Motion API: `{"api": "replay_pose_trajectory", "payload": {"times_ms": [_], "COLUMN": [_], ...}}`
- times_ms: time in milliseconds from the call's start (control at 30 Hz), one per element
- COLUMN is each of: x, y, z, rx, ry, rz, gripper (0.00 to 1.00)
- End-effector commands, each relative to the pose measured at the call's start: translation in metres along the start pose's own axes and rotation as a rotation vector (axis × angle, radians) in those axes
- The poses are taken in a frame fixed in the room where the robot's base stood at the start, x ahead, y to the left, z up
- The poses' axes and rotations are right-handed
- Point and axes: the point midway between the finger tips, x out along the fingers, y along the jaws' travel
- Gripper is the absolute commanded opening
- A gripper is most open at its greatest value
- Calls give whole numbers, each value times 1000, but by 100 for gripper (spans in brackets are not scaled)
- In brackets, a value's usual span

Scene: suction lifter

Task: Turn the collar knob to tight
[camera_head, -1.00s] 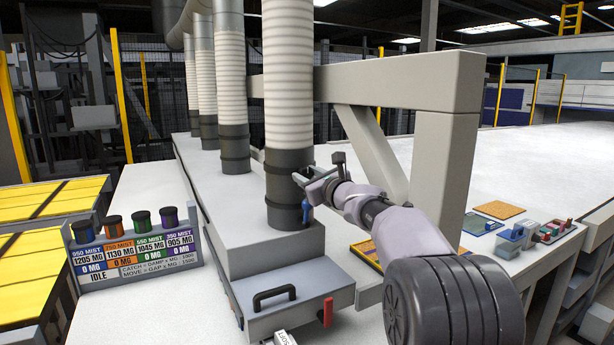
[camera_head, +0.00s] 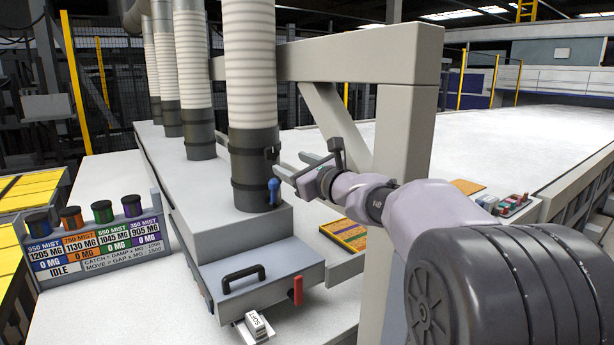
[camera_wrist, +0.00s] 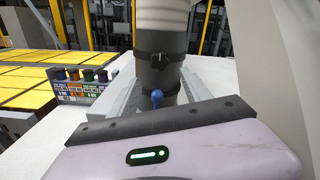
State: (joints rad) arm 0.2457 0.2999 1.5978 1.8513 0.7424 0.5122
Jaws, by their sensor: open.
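The black collar (camera_head: 254,168) is at the foot of the nearest ribbed hose; it also shows in the wrist view (camera_wrist: 150,80). A small black clamp or knob (camera_head: 271,153) sits on its upper part, and a blue knob (camera_head: 273,190) hangs lower down. I cannot tell which is the collar knob, nor read any tight mark. In the wrist view the blue knob (camera_wrist: 157,98) lies between my fingers. My gripper (camera_head: 290,165) is open and empty, just right of the collar, with its fingers pointing at it.
A grey beam and post (camera_head: 402,150) stand close behind and right of my arm. A box with a black handle (camera_head: 243,278) and a red lever (camera_head: 297,290) is below the collar. A display with coloured knobs (camera_head: 97,245) stands left.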

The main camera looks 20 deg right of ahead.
Motion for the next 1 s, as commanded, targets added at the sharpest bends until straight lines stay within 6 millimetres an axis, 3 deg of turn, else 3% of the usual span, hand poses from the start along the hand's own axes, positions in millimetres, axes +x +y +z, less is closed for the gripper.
{"api": "replay_pose_trajectory", "payload": {"times_ms": [100,233,667,767,833,900,1000], "x": [-34,-57,-69,-83,-110,-152,-226], "y": [-1,-1,4,46,103,165,233], "z": [1,1,1,5,2,-13,-52], "rx": [0,-1,-13,-153,-360,-624,-1018], "ry": [0,1,3,33,74,114,160], "rz": [-3,-2,10,105,245,418,668], "gripper": [56,56,56,56,56,56,56]}}
